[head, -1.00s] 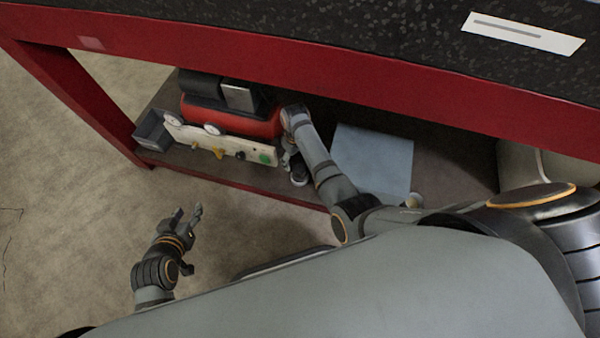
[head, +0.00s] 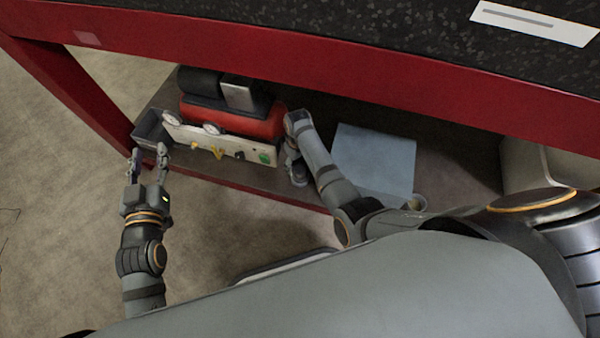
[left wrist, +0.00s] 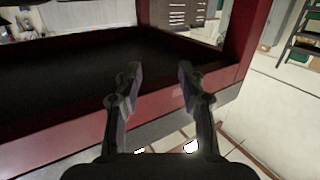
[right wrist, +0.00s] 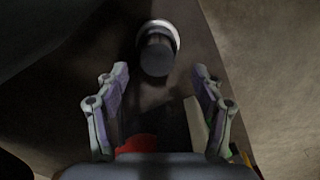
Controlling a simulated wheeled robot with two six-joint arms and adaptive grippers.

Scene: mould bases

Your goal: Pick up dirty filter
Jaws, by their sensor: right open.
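A dark cylinder with a pale rim, which looks like the filter (right wrist: 157,52), shows in the right wrist view just beyond my right fingertips, roughly centred between them. In the head view it sits on the low shelf (head: 240,178), mostly hidden by my right gripper (head: 294,165); I cannot tell how dirty it is. My right gripper (right wrist: 161,72) is open and points at the cylinder without closing on it. My left gripper (head: 149,158) is open and empty at the shelf's front left. It also shows open in the left wrist view (left wrist: 160,70).
A red machine (head: 235,120) with a pale control panel (head: 230,147) stands left of my right gripper. A blue-grey sheet (head: 372,160) lies to the right. The red table edge (head: 300,70) overhangs the shelf.

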